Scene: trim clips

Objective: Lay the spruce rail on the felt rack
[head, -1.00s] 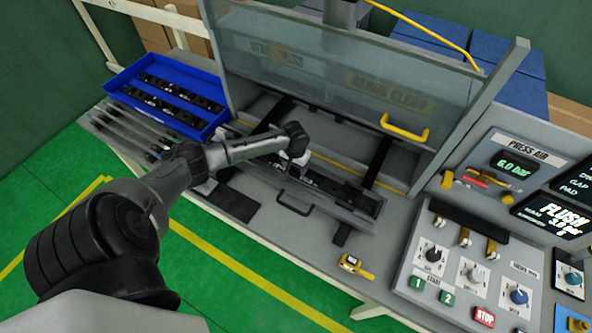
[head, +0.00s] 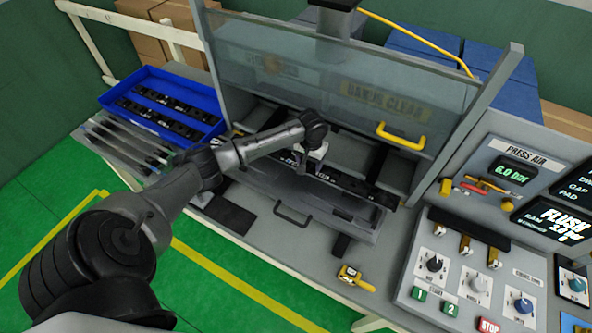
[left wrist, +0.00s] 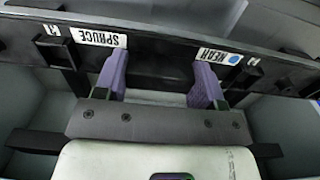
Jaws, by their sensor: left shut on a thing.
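The spruce rail (head: 352,184) is a long black bar, held above and behind the grey open trough at the front of the press. In the left wrist view the rail (left wrist: 160,55) crosses the top, with white labels reading SPRUCE and NEAR. My left gripper (head: 312,158) is shut on it; its purple fingers (left wrist: 160,85) grip between the two labels. Part of the rail is hidden behind my left arm in the head view. My right gripper is not in view.
A blue tray (head: 212,118) with several black rails stands behind the slatted rack. The press has a raised clear guard with a yellow handle (head: 402,136). A yellow gauge (head: 353,277) lies at the front edge. Control panels fill the right.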

